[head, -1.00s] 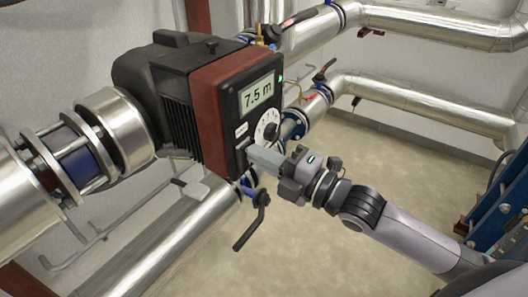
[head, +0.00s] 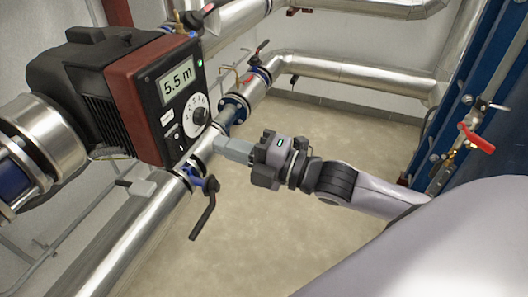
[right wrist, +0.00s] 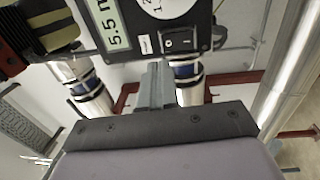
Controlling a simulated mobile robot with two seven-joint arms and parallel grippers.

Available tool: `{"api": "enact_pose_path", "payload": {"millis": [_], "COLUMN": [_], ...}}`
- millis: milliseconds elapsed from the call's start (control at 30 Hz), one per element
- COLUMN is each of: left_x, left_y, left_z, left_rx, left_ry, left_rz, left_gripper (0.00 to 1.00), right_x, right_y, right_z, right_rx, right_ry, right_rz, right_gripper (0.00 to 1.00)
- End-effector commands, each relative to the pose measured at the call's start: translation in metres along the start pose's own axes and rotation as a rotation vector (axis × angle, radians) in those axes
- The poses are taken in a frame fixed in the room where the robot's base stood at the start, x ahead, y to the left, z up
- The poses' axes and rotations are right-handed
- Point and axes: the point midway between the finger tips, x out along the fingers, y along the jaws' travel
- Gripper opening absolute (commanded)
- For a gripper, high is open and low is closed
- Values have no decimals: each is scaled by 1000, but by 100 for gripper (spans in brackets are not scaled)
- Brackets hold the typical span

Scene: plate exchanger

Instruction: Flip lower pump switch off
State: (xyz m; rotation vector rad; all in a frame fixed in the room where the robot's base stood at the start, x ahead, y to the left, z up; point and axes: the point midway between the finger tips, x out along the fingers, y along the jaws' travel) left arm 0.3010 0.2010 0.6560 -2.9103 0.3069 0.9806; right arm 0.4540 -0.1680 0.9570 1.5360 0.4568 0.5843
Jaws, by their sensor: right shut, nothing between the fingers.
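The pump (head: 92,95) is a dark motor with a red-brown band and a black front panel. Its lit display (head: 176,81) reads 5.5 m, with a white dial (head: 195,116) below. The small black rocker switch (head: 178,138) sits at the panel's lower part. In the right wrist view the switch (right wrist: 180,40) shows white marks; I cannot tell which side is pressed. My right gripper (head: 218,147) is shut and empty, just right of the panel's lower edge and apart from the switch. Its fingers (right wrist: 152,70) point at the panel in the wrist view. My left gripper is out of view.
A blue frame (head: 470,90) with a red lever (head: 477,140) stands at right. The floor (head: 260,230) is clear.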

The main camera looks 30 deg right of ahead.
Motion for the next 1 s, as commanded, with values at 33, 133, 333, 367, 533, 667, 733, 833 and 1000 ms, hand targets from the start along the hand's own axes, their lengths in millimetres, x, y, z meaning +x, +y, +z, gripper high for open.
{"api": "enact_pose_path", "payload": {"millis": [33,133,333,367,533,667,733,833,1000], "left_x": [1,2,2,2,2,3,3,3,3], "left_y": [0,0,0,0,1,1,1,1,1], "left_z": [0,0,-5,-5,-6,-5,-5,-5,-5], "left_rx": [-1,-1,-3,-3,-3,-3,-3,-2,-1], "left_ry": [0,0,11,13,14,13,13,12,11], "left_rz": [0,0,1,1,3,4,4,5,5], "left_gripper": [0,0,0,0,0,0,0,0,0], "right_x": [-8,-21,-42,-44,-55,-58,-59,-60,-60], "right_y": [0,3,7,8,11,13,13,13,13], "right_z": [0,-1,-1,0,0,-1,-1,-1,-1], "right_rx": [-2,-1,1,1,0,-1,-1,-1,-1], "right_ry": [1,1,1,1,0,2,2,2,2], "right_rz": [-4,-3,-3,-2,-1,0,0,1,1], "right_gripper": [0,0,0,0,0,0,0,0,0]}}
